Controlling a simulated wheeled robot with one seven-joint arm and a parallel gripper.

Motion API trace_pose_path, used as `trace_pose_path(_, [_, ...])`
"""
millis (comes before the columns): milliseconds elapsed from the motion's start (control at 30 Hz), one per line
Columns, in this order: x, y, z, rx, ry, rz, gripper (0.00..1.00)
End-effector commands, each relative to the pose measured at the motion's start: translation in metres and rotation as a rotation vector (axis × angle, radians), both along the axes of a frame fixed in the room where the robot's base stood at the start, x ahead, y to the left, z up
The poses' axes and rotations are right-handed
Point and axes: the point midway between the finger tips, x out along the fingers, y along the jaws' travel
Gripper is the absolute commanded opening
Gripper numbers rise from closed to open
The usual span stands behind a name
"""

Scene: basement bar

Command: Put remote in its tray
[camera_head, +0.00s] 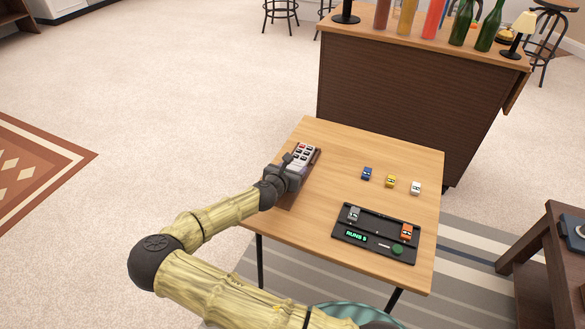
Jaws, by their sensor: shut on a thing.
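The remote (307,153) is light grey with dark and red buttons. It is at the left side of the small wooden table. My gripper (292,162) is shut on its near end, and its far end sticks out beyond the fingers. A dark reddish-brown tray (317,159) shows as a strip along the remote's right side and again below my gripper. The remote appears over this tray; I cannot tell whether it touches the bottom. My gripper and arm hide most of the tray.
The wooden table (343,143) also bears a black toy track (372,229) with a lit display and two small cars. Blue (367,173), yellow (390,181) and white (416,188) toy cars stand behind it. A bar counter (410,95) with bottles is beyond. A dark side table (552,255) stands right.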

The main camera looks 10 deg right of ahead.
Motion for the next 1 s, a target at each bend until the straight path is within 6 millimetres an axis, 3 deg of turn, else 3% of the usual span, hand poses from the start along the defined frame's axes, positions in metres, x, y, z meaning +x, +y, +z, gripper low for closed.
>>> trace_pose_path(400, [0.0002, 0.0001, 0.0004, 0.000, -0.001, 0.000, 0.26])
trace_pose_path(433, [0.0002, 0.0001, 0.0004, 0.000, -0.001, 0.000, 0.56])
trace_pose_path(533, [0.0001, 0.0001, 0.0003, 0.000, -0.001, 0.000, 0.76])
trace_pose_path(567, [0.0001, 0.0001, 0.0003, 0.001, -0.001, 0.000, 0.78])
trace_pose_path(1000, [-0.0075, 0.0062, 0.0049, 0.000, 0.000, 0.001, 0.78])
